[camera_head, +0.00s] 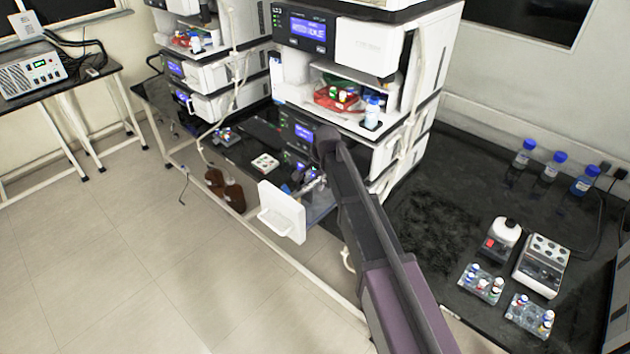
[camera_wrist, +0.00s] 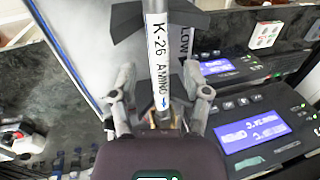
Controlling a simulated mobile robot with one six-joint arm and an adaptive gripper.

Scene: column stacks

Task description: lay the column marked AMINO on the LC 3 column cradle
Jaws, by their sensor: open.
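The column marked AMINO (camera_wrist: 160,60) is a slim tube with a white label reading K-26 AMINO and a small blue arrow. In the wrist view it runs lengthwise between dark angular holders (camera_wrist: 182,14), which look like part of the column cradle; whether it rests fully in them I cannot tell. My gripper (camera_wrist: 160,88) is open, one finger on each side of the column, with gaps to it. Part of the word FLOW shows on the pale surface behind. In the head view my gripper (camera_head: 312,184) is at the pulled-out drawer (camera_head: 282,212) of the LC 3 stack (camera_head: 365,50); the column is too small there.
Lit instrument panels (camera_wrist: 253,132) stand close on the right in the wrist view. Another instrument stack (camera_head: 205,75) stands to the left. Blue-capped bottles (camera_head: 550,167) and vial racks (camera_head: 482,284) are on the right bench. Floor in front is clear.

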